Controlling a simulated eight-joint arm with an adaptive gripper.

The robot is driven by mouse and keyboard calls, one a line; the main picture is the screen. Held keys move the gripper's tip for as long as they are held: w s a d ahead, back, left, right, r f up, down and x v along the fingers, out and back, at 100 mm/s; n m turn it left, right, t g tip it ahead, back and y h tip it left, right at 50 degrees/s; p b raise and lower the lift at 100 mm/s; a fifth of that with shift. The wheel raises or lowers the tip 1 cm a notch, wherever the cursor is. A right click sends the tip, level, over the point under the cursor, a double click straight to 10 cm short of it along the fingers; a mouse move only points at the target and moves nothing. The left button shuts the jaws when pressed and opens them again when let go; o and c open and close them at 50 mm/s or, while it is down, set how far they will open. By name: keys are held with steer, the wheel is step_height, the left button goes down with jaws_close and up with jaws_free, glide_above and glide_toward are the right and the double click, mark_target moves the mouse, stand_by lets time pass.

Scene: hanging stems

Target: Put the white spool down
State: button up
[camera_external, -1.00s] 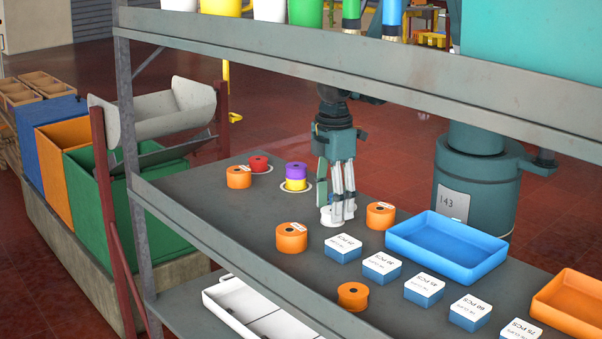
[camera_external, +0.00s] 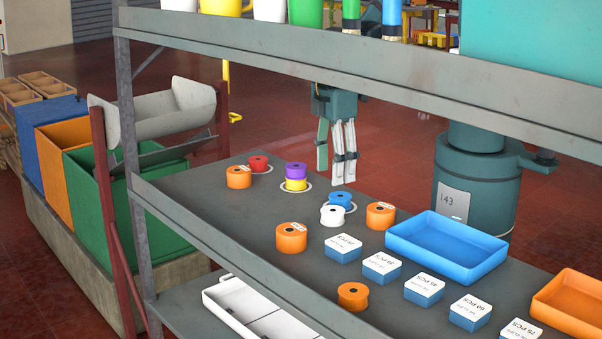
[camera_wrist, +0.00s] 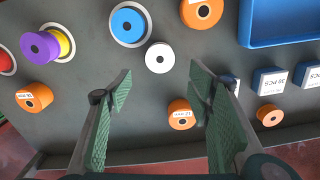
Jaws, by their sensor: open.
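The white spool (camera_external: 333,216) stands on the grey shelf, just in front of the blue spool (camera_external: 340,200) in the external view. In the wrist view the white spool (camera_wrist: 159,57) sits beside the white ring around the blue spool (camera_wrist: 128,22), apart from it. My gripper (camera_external: 337,174) is open and empty, raised above the shelf behind the white spool. In the wrist view its two fingers (camera_wrist: 160,82) are spread wide with nothing between them.
Orange spools (camera_external: 291,238) stand around the white one. A purple spool (camera_external: 296,169) is stacked on a yellow one (camera_external: 296,184). A blue tray (camera_external: 446,248) and several labelled boxes (camera_external: 382,267) are to the right. An upper shelf edge (camera_external: 380,70) crosses the external view.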

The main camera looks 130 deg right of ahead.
steer(key=shift+r, duration=0.65)
steer(key=shift+s+r, duration=0.1)
steer(key=shift+r, duration=0.05)
steer(key=s+a+r+n+t, duration=0.1)
steer(key=s+a+r+t, duration=0.2)
steer(key=s+r, duration=0.4)
steer(key=s+a+r+n+t, duration=0.1)
steer(key=s+a+r+t, duration=0.3)
steer(key=r, duration=0.6)
steer(key=shift+s, duration=1.4)
steer(key=shift+o, duration=0.5)
steer(key=shift+w+f, duration=0.1)
